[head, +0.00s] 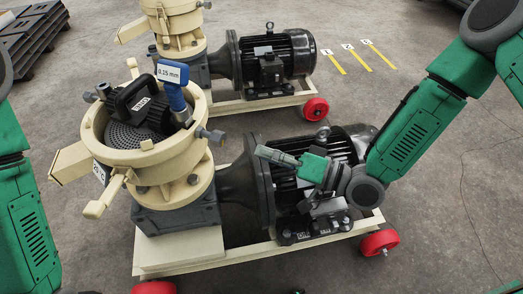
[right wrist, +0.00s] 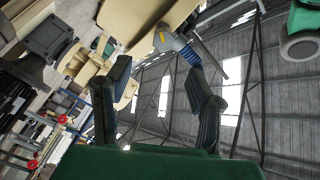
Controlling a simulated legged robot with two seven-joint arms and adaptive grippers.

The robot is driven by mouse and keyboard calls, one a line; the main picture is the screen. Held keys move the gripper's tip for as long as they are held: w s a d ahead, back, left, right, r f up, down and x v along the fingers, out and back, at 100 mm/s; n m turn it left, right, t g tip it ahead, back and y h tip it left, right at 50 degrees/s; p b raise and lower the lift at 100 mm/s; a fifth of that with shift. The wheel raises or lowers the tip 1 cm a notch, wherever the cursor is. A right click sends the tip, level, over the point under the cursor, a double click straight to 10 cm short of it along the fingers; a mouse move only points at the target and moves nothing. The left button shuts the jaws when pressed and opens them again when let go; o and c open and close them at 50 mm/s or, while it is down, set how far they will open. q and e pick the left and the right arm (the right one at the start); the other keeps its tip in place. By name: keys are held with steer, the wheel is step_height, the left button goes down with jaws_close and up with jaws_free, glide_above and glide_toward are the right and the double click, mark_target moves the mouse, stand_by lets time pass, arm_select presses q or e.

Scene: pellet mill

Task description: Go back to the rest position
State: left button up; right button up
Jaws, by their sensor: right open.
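My right gripper (head: 268,153) reaches in from the right and hangs above the black motor (head: 345,150) of the near pellet mill, pointing left toward its cream chamber (head: 180,165). In the right wrist view its two dark fingers (right wrist: 157,68) stand apart with nothing between them. My left arm shows only as green links at the left edge of the head view; its gripper is out of view.
A black-handled device (head: 140,105) and a blue tool labelled 0.15 mm (head: 172,85) sit at the open chamber top. A second mill (head: 178,25) stands behind. Yellow numbered floor strips (head: 355,57) lie at the back right. Floor at the right is clear.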

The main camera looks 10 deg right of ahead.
stand_by(0.3)
steer(key=s+d+f+g+h+p, duration=0.4)
steer(key=s+d+f+g+h, duration=0.2)
steer(key=s+f+h, duration=0.45)
steer(key=s+d+f+n+g+h+p, duration=0.1)
steer(key=s+d+g+h, duration=0.2)
steer(key=s+d, duration=0.9)
steer(key=shift+s+f+g+h+p, duration=0.35)
steer(key=shift+s+f+g+h, duration=0.05)
steer(key=shift+h, duration=0.25)
